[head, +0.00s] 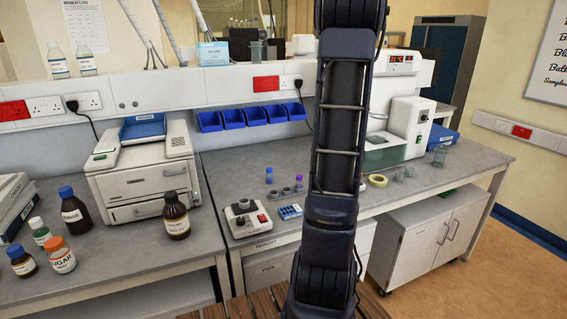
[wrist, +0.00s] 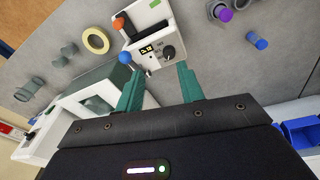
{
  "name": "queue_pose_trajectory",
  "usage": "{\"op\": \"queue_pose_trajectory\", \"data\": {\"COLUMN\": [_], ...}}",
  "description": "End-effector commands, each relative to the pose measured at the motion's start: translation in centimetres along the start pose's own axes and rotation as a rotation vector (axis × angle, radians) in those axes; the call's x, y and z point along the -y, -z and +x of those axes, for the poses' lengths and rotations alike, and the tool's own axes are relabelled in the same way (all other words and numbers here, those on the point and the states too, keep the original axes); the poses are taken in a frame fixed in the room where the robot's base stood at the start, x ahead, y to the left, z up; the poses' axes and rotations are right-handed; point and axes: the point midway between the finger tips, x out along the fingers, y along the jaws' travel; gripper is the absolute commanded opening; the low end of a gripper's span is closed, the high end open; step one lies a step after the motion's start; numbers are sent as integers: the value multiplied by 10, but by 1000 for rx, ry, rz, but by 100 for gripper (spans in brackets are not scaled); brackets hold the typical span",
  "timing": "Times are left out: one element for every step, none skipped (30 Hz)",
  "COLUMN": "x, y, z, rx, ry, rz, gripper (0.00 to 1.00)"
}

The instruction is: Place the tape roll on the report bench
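The tape roll (head: 379,186) is a pale yellow ring lying flat on the grey bench top, just right of my arm in the head view. It also shows in the wrist view (wrist: 85,38), at the upper left, left of my gripper and apart from it. The bench (head: 225,170) under it has a front-edge label that seems to read "REPORT". My gripper (wrist: 157,75) has two teal fingers, spread apart with nothing between them. It is above a white device with a dial. In the head view my arm hides the gripper and the bench middle.
The white device (wrist: 155,25) with blue and orange knobs is just beyond my fingertips. Grey cylindrical pieces (head: 398,176) stand right of the roll. Purple- and blue-capped vials (head: 269,180) and a mixer (head: 245,215) stand left. Blue bins (head: 235,119) line the back wall.

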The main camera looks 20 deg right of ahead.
Motion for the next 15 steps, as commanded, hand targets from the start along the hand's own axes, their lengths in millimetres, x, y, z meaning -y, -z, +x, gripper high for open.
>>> {"op": "queue_pose_trajectory", "data": {"x": [21, 32, 47, 57, 68, 81, 91, 100, 113, 122, 131, 143, 151, 159, 170], "y": [-7, -12, -18, -24, -29, -37, -43, -50, -58, -65, -72, -82, -89, -97, -107], "z": [-12, -18, -25, -30, -35, -41, -46, -50, -56, -59, -63, -67, -71, -73, -77], "rx": [-15, -22, -31, -38, -45, -55, -61, -69, -79, -85, -93, -102, -110, -116, -126], "ry": [-2, -3, -2, -3, -2, -2, -1, -1, 1, 2, 3, 5, 7, 9, 12], "rz": [-15, -19, -27, -32, -37, -44, -50, -54, -62, -67, -71, -79, -84, -89, -96], "gripper": [38, 38, 38, 38, 38, 38, 38, 38, 38, 38, 38, 38, 38, 38, 38]}}
